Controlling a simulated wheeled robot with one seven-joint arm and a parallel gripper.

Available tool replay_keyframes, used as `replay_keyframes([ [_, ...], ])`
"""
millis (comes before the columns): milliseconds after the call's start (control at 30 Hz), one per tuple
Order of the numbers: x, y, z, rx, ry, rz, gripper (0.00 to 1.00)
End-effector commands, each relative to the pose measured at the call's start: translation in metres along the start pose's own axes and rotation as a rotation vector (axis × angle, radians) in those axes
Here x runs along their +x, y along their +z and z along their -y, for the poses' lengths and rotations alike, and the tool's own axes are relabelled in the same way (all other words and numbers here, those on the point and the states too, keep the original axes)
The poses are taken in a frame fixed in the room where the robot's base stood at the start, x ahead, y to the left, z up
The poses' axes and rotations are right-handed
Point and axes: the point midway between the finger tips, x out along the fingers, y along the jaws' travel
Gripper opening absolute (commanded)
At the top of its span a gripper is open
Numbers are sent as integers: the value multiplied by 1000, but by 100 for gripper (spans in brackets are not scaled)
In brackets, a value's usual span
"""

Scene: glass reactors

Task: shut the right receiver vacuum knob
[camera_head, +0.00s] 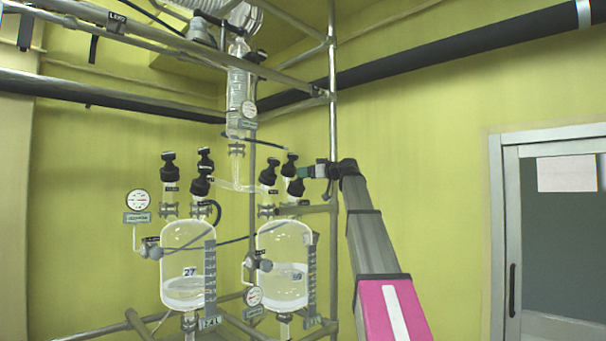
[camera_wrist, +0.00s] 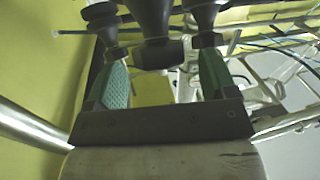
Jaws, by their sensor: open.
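I cannot read which is the vacuum knob. My gripper (camera_head: 308,172) reaches in from the right, beside the two right knobs. In the wrist view its green-padded fingers (camera_wrist: 163,62) are spread and empty. A dark knob (camera_wrist: 155,50) shows between the fingertips; whether it touches them I cannot tell. More dark knobs appear near each fingertip.
The left receiver (camera_head: 188,265) stands beside it with its own black knobs. A glass column (camera_head: 238,95) rises behind. A metal frame post (camera_head: 333,90) stands close to my gripper. Gauges (camera_head: 252,296) and thin hoses surround the vessels. The area before the door (camera_head: 555,240) looks free.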

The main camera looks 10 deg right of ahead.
Motion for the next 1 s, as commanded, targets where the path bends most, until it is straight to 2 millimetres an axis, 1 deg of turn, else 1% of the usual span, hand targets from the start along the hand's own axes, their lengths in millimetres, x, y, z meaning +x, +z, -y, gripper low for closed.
replay_keyframes([
  [33, 8, -1, -1, 0, -1, 0, 78],
  [200, 21, -1, 0, 0, 0, -1, 78],
  [333, 25, 0, 0, 0, 0, -1, 78],
  [567, 25, 0, 0, 0, 0, -1, 78],
  [600, 25, 0, 0, 0, 0, -1, 65],
  [667, 25, 0, 0, 0, 0, 0, 46],
  [700, 25, 0, 0, 0, 0, -1, 32],
  [733, 25, 0, 0, 0, 0, 0, 29],
  [1000, 25, 0, 1, 7, 13, 0, 29],
])
